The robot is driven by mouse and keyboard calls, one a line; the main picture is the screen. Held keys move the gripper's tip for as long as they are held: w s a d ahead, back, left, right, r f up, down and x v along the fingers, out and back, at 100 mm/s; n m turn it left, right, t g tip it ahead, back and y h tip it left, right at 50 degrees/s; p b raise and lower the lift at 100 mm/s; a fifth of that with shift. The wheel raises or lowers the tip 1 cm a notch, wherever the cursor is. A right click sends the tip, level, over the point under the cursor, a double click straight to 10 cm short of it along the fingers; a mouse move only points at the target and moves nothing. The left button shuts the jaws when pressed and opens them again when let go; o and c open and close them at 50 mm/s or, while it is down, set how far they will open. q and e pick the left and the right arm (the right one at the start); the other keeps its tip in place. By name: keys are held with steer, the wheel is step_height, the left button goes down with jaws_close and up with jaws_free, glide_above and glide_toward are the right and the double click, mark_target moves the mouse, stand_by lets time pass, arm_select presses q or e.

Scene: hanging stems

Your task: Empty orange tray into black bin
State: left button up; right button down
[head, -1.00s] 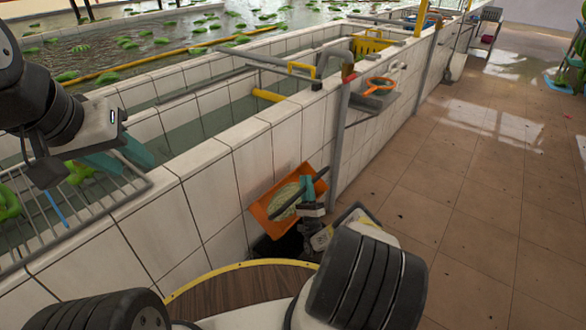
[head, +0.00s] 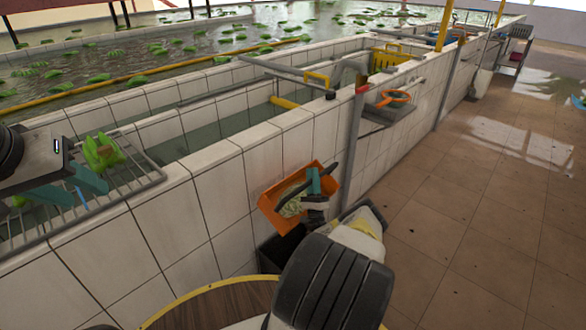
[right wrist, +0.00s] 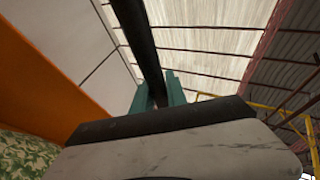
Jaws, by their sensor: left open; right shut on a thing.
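The orange tray (head: 268,208) is tilted beside the white tiled wall in the head view, with pale green matter (head: 292,207) inside. My right gripper (head: 313,178) is shut on the tray's dark bar handle (head: 331,178). In the right wrist view the teal fingers (right wrist: 157,88) clasp this dark bar (right wrist: 140,35), and the orange side (right wrist: 35,85) shows at the left. The black bin (head: 275,252) stands below the tray, partly hidden by my right arm. My left gripper (head: 92,188) is open and empty over the wire rack at the left.
A grey pipe (head: 352,150) rises just right of the tray. A ledge with an orange-rimmed item (head: 394,98) juts from the wall. The tiled floor (head: 470,240) at right is clear.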

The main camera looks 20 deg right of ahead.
steer(key=shift+w+a+r+n+g+y, duration=0.25)
steer(key=shift+w+a+n+g+y, duration=0.55)
steer(key=shift+w+n+y, duration=0.65)
steer(key=shift+w+a+r+n+g+y, duration=0.25)
steer(key=shift+w+a+n+g+y, duration=0.2)
steer(key=shift+w+n+g+y, duration=0.95)
steer(key=shift+w+a+r+n+g+y, duration=0.25)
steer(key=shift+w+a+n+g+y, duration=0.35)
steer(key=shift+w+n+y, duration=0.85)
steer(key=shift+w+a+m+h, duration=0.1)
steer(key=shift+w+m+h, duration=0.2)
steer(key=shift+h, duration=0.2)
